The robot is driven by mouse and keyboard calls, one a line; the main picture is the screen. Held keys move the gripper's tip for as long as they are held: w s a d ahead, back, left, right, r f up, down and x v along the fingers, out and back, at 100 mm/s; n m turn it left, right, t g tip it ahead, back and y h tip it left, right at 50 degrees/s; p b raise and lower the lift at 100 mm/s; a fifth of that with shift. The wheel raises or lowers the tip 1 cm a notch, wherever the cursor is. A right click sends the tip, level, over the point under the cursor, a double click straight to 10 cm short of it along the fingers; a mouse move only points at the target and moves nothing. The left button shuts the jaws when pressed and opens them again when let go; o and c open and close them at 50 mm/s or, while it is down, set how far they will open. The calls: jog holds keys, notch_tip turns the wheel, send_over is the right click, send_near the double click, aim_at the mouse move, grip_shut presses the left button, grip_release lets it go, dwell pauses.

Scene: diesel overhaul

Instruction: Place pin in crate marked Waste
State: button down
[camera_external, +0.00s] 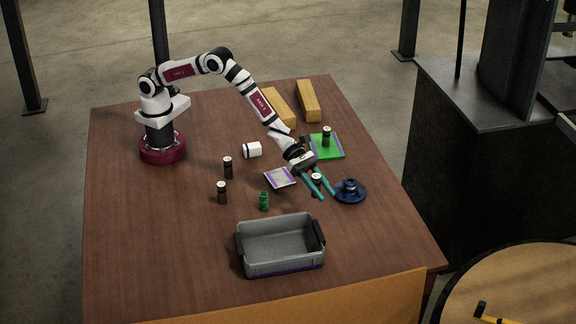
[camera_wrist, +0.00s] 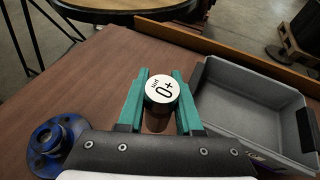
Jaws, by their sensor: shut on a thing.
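My gripper (camera_external: 327,194) has long teal fingers and is shut on a dark pin with a white top (camera_external: 316,178). I cannot tell how far the pin is above the table. A grey open crate (camera_external: 281,267) with a purple stripe and dark end handles stands at the table's front. It is to the right of the gripper in the wrist view (camera_wrist: 245,125) and looks empty. Its marking is not readable.
A blue flanged part (camera_external: 350,191) lies right of my gripper. Similar dark cylinders (camera_external: 227,168) (camera_external: 221,193) stand left, another (camera_external: 326,137) on a green tray (camera_external: 334,153). A small pale tray (camera_external: 280,178), green part (camera_external: 264,201) and white block (camera_external: 252,150) are nearby.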

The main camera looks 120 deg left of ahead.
jog(key=s+d+r+m+g+h, duration=0.15)
jog(key=d+r, duration=0.35)
jog(key=d, duration=0.5)
jog(key=s+d+r+m+g+h, duration=0.1)
jog(key=s+d+r+m+h, duration=0.1)
jog(key=d+r, duration=0.65)
jog(key=w+a+f, duration=0.3)
jog(key=w+f, duration=0.1)
jog(key=f, duration=0.2)
jog(key=w+a+f, duration=0.2)
jog(key=w+f, duration=0.2)
jog(key=f, duration=0.3)
jog(key=shift+a+f, duration=0.3)
jog(key=shift+a, duration=0.1)
jog(key=shift+f, duration=0.1)
jog(key=shift+f+h, duration=0.25)
jog(key=shift+f, duration=0.25)
jog(key=c, duration=0.6)
grip_release()
